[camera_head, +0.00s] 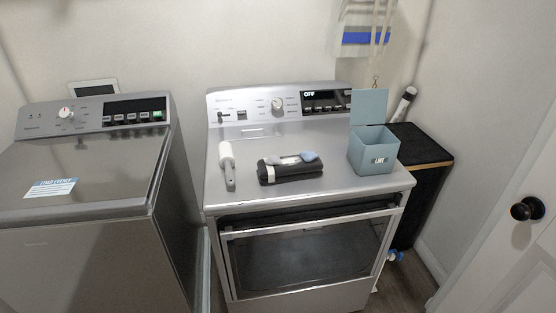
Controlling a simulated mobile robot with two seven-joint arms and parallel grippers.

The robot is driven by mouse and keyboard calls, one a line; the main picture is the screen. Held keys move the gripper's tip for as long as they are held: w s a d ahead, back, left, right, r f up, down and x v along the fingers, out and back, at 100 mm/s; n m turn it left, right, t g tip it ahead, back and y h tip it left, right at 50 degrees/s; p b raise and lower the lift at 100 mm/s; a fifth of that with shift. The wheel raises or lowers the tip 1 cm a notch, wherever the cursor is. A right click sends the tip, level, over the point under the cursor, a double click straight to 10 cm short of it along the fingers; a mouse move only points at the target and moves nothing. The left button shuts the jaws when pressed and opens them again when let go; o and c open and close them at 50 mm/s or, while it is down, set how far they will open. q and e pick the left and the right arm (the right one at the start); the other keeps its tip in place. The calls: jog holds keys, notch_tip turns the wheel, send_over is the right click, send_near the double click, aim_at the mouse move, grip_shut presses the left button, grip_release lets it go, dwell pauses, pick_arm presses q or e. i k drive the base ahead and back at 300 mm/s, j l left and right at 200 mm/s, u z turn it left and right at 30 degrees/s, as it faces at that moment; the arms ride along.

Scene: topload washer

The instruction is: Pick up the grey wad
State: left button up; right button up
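A small blue-grey rounded lump (309,156), which looks like the grey wad, is on the top of the dryer (335,180). It lies at the right end of a black oblong object (292,173), at its upper edge. A pale flat piece and another small greyish bit lie along the same edge, to the left of the lump. They are too small to make out clearly. Neither of my grippers is in view.
A white roller with a grey handle (227,162) lies left of the black object. A blue-grey box (373,152) with its lid raised stands at the right. The washer (85,180) is at the left, a black hamper (425,165) at the right. The dryer's front top is clear.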

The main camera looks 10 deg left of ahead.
aim_at(271, 160)
jog(key=i+l, duration=0.3)
jog(key=l, duration=0.15)
jog(key=i+l, duration=0.65)
jog(key=l, duration=0.2)
